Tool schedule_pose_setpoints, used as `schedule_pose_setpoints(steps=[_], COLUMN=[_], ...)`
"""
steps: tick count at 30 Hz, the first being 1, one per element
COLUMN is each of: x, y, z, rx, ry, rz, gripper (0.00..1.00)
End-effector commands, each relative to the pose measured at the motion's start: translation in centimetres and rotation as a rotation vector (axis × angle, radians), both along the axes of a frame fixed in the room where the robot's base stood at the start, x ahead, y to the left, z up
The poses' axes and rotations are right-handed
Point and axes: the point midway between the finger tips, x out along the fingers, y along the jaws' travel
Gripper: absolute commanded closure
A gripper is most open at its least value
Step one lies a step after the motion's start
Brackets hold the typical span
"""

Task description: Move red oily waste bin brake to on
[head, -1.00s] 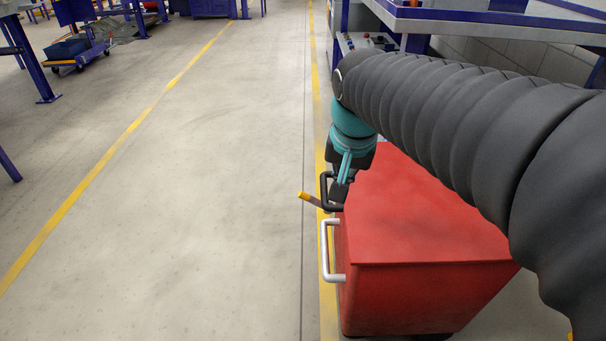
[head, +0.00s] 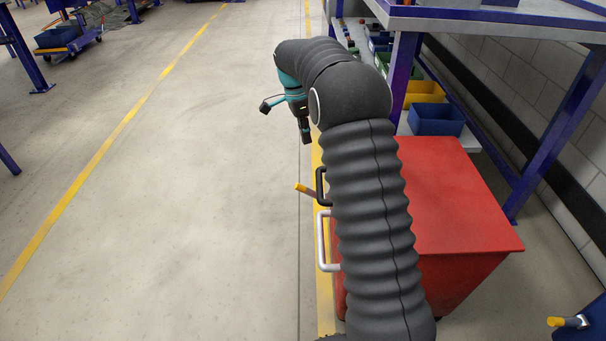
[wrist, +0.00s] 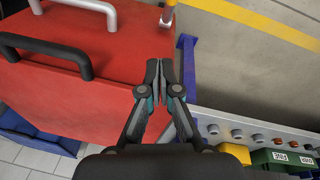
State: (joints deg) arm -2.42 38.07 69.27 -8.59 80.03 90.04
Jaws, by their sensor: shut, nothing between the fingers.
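The red oily waste bin (head: 455,195) stands at the right in the head view, partly hidden behind my arm. A silver handle (head: 321,240) is nearer. My gripper (head: 306,138) is beyond and above the lever, apart from it. In the wrist view my gripper (wrist: 157,68) is shut and empty, over the red bin (wrist: 120,65). The black handle (wrist: 45,45) shows at left.
A blue-framed workbench (head: 480,22) stands behind the bin, with a yellow box (head: 422,92) and a blue box (head: 436,120) on its shelf. A blue object with a yellow-tipped lever (head: 560,322) is at lower right.

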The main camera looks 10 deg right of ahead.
Motion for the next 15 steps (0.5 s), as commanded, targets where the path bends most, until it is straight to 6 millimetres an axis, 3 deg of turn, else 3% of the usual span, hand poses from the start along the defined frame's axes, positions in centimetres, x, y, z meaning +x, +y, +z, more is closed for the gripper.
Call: schedule_pose_setpoints(steps=[6, 15], x=[2.2, 2.1], y=[0.0, -0.3], z=[-3.0, -5.7], rx=[-0.034, -0.041], ry=[0.028, 0.035], rz=[-0.122, -0.150], gripper=[1.00, 1.00])
